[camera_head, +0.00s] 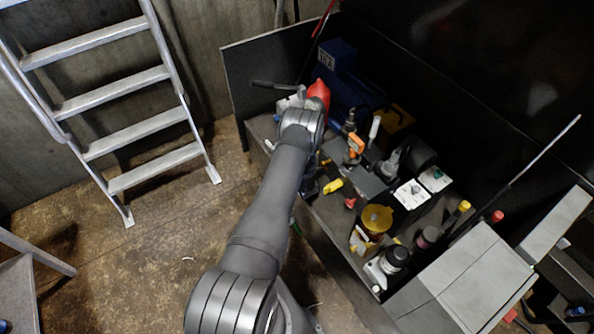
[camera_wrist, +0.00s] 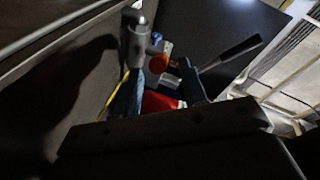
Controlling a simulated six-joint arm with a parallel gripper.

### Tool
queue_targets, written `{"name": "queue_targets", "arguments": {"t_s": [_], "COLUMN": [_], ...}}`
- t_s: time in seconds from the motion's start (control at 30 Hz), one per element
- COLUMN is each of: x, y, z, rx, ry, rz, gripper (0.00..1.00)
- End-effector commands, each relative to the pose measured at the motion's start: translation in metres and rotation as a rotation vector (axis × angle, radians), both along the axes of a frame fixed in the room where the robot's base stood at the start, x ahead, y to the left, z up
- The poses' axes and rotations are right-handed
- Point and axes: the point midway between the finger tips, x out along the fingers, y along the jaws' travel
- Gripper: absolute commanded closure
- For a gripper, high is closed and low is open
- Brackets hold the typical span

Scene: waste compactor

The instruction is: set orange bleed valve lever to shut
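An orange handle-like part (camera_head: 355,144) stands among fittings on the bench, right of my wrist in the head view. I cannot tell whether it is the bleed valve lever. In the wrist view a small orange part (camera_wrist: 158,63) sits beside a grey metal fitting (camera_wrist: 137,36), beyond my gripper (camera_wrist: 163,77). Two bluish fingers appear spread, with the orange part and a red surface (camera_wrist: 158,103) seen between or beyond them. No hold on anything is clear. In the head view my arm hides the gripper. The lever's exact position is too dark to tell.
A black handle (camera_wrist: 231,53) projects right of the fingers; a similar one (camera_head: 272,85) shows in the head view. A red rounded part (camera_head: 319,92), yellow valve (camera_head: 376,219) and several fittings crowd the bench. A ladder (camera_head: 112,85) stands left; the floor between is clear.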

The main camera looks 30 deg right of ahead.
Motion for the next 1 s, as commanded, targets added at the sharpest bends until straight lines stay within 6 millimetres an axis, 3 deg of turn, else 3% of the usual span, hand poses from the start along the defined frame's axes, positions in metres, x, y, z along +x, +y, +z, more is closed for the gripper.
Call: {"name": "queue_targets", "arguments": {"t_s": [0.3, 0.5, 0.7, 1.0], "x": [-0.074, -0.11, -0.127, -0.129], "y": [0.012, 0.019, 0.023, 0.024], "z": [0.016, 0.024, 0.028, 0.029], "rx": [0.002, 0.001, 0.001, -0.001], "ry": [0.001, 0.001, 0.002, 0.0], "rz": [-0.005, -0.003, -0.001, 0.0], "gripper": [0.61, 0.61, 0.61, 0.61]}}
